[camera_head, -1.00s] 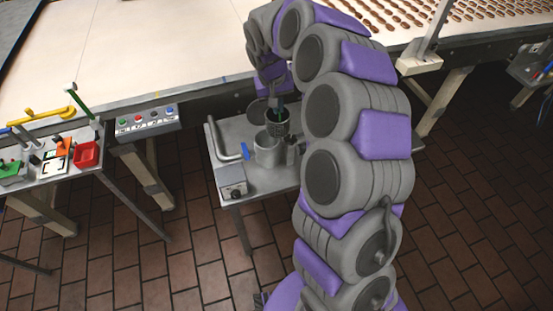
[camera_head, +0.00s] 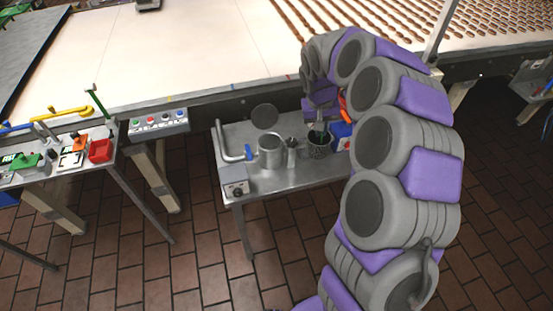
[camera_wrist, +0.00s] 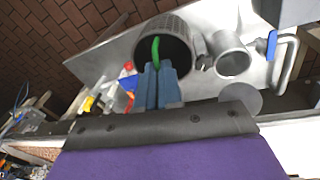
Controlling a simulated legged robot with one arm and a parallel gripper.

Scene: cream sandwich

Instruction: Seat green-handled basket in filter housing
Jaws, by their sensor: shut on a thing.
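The perforated grey basket (camera_head: 319,148) is at the right of the filter housing in the head view. In the wrist view the basket (camera_wrist: 178,27) is large, with its green handle (camera_wrist: 155,50) inside the rim. My gripper (camera_wrist: 157,68) is shut on the green handle. The filter housing (camera_head: 270,153) is an open metal cylinder standing on the small steel table; it also shows in the wrist view (camera_wrist: 233,63). The basket is apart from the housing, beside it. I cannot tell whether its bottom touches the table.
A small upright fitting (camera_head: 291,153) stands between housing and basket. A round lid (camera_head: 264,116) stands behind the housing, and a bent pipe with a blue handle (camera_head: 249,152) is at its left. A control box (camera_head: 235,187) sits at the front left corner.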

